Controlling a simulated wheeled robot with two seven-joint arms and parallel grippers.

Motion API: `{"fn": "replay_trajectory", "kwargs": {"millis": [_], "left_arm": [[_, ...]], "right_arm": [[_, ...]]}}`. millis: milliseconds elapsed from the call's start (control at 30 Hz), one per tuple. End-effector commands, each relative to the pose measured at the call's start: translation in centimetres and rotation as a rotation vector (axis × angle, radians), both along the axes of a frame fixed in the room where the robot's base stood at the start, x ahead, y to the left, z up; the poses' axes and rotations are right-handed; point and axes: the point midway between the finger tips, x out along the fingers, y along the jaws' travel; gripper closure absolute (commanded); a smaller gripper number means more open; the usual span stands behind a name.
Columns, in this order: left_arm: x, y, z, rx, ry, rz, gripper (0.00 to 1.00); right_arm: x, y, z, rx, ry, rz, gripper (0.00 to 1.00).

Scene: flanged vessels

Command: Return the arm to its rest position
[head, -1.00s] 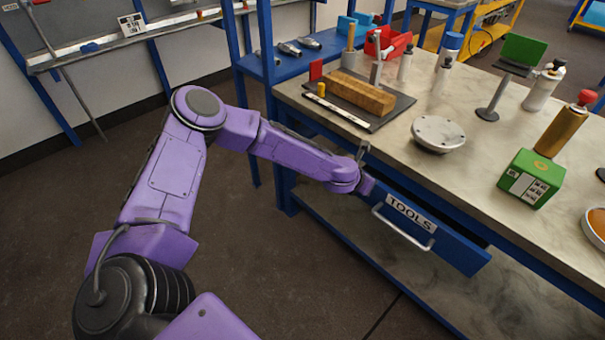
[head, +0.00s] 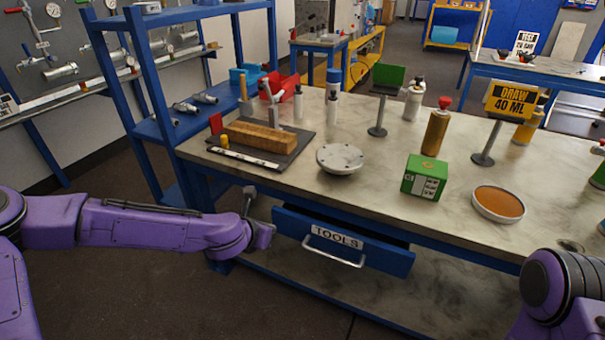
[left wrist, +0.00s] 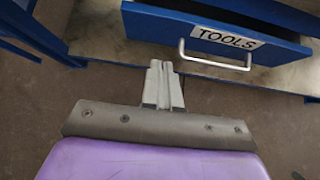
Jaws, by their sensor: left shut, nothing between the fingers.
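My left arm (head: 150,225) reaches in from the left of the head view, nearly level, in front of the bench. My left gripper (left wrist: 160,68) shows in the left wrist view with its fingers together and nothing between them. In the head view the gripper's wrist end (head: 262,232) is just left of the blue TOOLS drawer (head: 390,258). The drawer is pulled partly open and its handle (head: 335,252) is clear of my fingers. Only a purple and black part of my right arm (head: 565,290) shows at the lower right; its gripper is out of view.
The bench top (head: 300,195) holds a wooden block (head: 262,137) on a dark board, a round flange (head: 340,158), a green box (head: 425,176) and an orange dish (head: 498,203). A blue shelf (head: 160,130) stands at the left. The floor before the bench is clear.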

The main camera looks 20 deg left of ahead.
Motion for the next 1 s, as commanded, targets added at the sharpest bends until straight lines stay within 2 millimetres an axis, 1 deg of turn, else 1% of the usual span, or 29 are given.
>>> {"fn": "replay_trajectory", "kwargs": {"millis": [67, 133, 200, 267, 300, 367, 400, 467, 500, 567, 600, 633, 700, 800, 900, 1000], "left_arm": [[0.0, 0.0, 0.0, 0.008, -0.001, -0.007, 1.0], [0.0, 0.1, -0.1, 0.052, -0.006, -0.04, 1.0], [0.0, 0.4, -0.1, 0.157, -0.026, -0.111, 1.0], [-0.9, 0.7, -1.1, 0.301, -0.028, -0.211, 1.0], [-2.1, 0.4, -2.6, 0.43, -0.013, -0.318, 1.0], [-4.8, -0.2, -5.6, 0.63, 0.03, -0.508, 1.0], [-6.7, -0.4, -7.5, 0.745, 0.061, -0.629, 1.0], [-9.8, -0.4, -10.3, 0.905, 0.11, -0.82, 1.0], [-12.2, -0.2, -12.1, 1.006, 0.145, -0.957, 1.0], [-16.3, 0.6, -14.5, 1.152, 0.201, -1.179, 1.0], [-19.2, 1.4, -15.9, 1.242, 0.238, -1.34, 1.0], [-21.4, 2.2, -16.7, 1.303, 0.265, -1.459, 1.0], [-26.0, 4.3, -17.9, 1.406, 0.319, -1.708, 1.0], [-30.1, 6.7, -18.5, 1.463, 0.378, -1.92, 1.0], [-32.0, 7.8, -18.7, 1.48, 0.408, -2.022, 1.0], [-32.7, 7.6, -18.9, 1.474, 0.408, -2.053, 1.0]], "right_arm": [[0.0, 0.0, 0.0, 0.0, 0.0, 0.0, 0.32], [0.0, 0.0, 0.0, 0.0, 0.0, 0.0, 0.32], [0.0, 0.0, 0.0, 0.0, 0.0, 0.0, 0.32], [0.0, 0.0, 0.0, 0.0, 0.0, 0.0, 0.32], [0.0, 0.0, 0.0, 0.0, 0.0, 0.0, 0.32], [0.0, 0.0, 0.3, 0.0, 0.0, 0.0, 0.32], [0.0, 0.0, 0.5, 0.0, 0.0, 0.0, 0.32], [0.0, 0.0, 0.7, 0.0, 0.0, 0.0, 0.32], [0.0, 0.0, 0.9, 0.0, 0.0, 0.0, 0.32], [0.0, 0.0, 1.3, 0.0, 0.0, 0.0, 0.32], [0.0, 0.0, 1.6, 0.0, 0.0, 0.0, 0.32], [0.0, 0.0, 1.8, 0.0, 0.0, 0.0, 0.32], [0.0, 0.0, 2.2, 0.0, 0.0, 0.0, 0.32], [0.0, 0.0, 2.7, 0.0, 0.0, 0.0, 0.32], [0.0, 0.0, 2.9, 0.0, 0.0, 0.0, 0.32], [0.0, 0.0, 3.0, 0.0, 0.0, 0.0, 0.32]]}}
